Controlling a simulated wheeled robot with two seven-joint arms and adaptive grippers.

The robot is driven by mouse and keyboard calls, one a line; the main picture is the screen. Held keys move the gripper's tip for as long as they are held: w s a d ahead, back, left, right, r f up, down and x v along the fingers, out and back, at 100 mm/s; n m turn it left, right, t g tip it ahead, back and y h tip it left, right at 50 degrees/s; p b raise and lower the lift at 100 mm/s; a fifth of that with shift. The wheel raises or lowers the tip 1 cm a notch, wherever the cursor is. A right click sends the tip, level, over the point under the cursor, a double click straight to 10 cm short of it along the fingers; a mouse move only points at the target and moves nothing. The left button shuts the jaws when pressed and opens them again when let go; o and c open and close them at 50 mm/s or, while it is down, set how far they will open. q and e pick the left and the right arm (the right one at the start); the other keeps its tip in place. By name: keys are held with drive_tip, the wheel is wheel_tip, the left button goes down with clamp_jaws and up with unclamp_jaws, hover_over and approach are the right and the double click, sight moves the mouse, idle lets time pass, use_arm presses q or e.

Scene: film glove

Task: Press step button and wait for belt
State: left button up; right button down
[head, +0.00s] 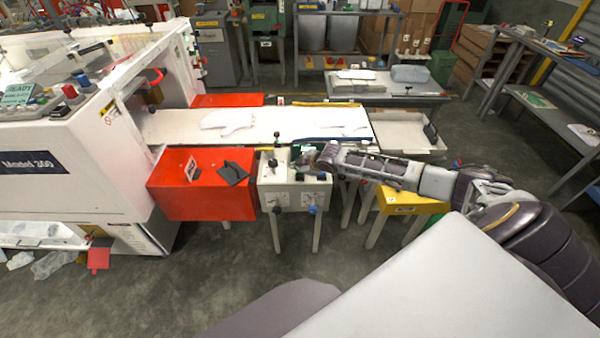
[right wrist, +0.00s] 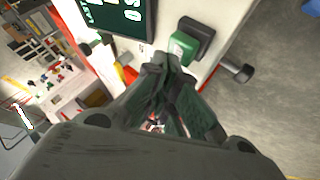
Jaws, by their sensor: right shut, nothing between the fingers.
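The cream control box (head: 293,197) stands on legs in front of the belt. My right gripper (head: 308,160) reaches over its top from the right, shut and empty. In the right wrist view, a green button (right wrist: 182,46) sits in a black housing on the pale box, just beyond the closed fingertips (right wrist: 162,64). I cannot tell whether they touch it. A dark display (right wrist: 118,14) with pale green characters is beside it. The white belt (head: 178,127) runs out of the machine, with a pale glove shape (head: 228,121) and another (head: 341,118) on it. My left gripper is not in view.
A red bin (head: 203,190) stands left of the control box, and a yellow stand (head: 411,204) stands to its right. The white machine (head: 60,155) fills the left. A pale tray (head: 405,133) lies at the belt's right end. Shelves (head: 550,100) line the right.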

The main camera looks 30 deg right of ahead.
sight(298, 173)
drive_tip(key=shift+f, duration=0.55)
idle(1.1)
drive_tip(key=shift+r, duration=0.15)
drive_tip(key=shift+r+p, duration=0.85)
drive_tip(key=shift+p, duration=0.05)
drive_tip(key=shift+r, duration=0.1)
drive_tip(key=shift+r+p, duration=2.45)
